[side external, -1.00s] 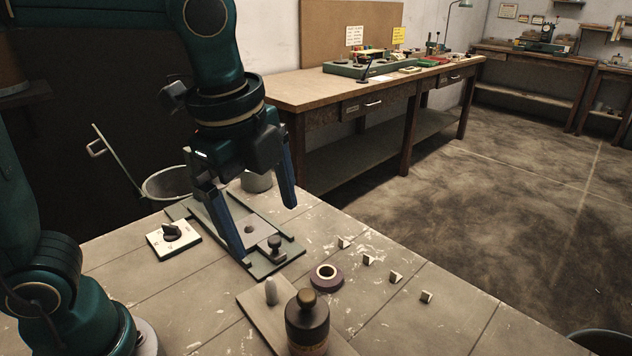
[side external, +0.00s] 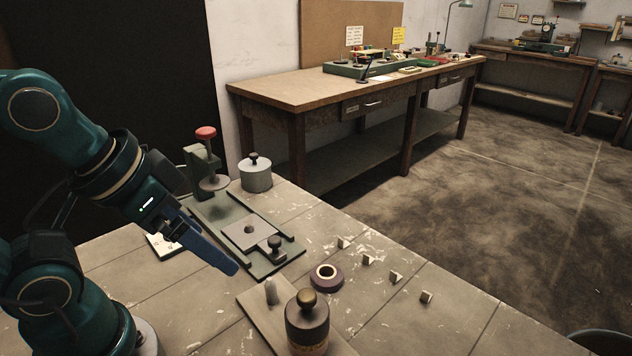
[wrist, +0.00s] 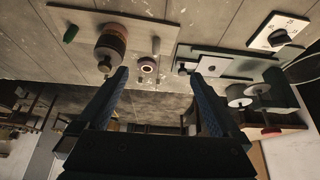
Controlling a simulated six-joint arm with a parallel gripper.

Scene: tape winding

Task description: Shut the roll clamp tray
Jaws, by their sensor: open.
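The roll clamp tray (side external: 240,235) is a flat light plate with a round hole and a dark knob (side external: 275,243) at its near end. It lies on a dark green base (side external: 272,268) between low rails, with its near end close to the base's near end. The tray also shows in the wrist view (wrist: 228,68). A clamp post with a red knob (side external: 205,133) stands at the far end of the base. My gripper (side external: 228,268) is left of and in front of the tray, pointing down to the right. In the wrist view its fingers are apart with nothing between them.
A purple tape roll (side external: 326,277) lies right of the base. A dark bottle (side external: 307,325) stands on a board (side external: 258,308) in front. A grey knobbed canister (side external: 256,174) stands behind. A white dial plate (side external: 156,243) is partly hidden by my gripper. Small blocks (side external: 395,277) stand rightward.

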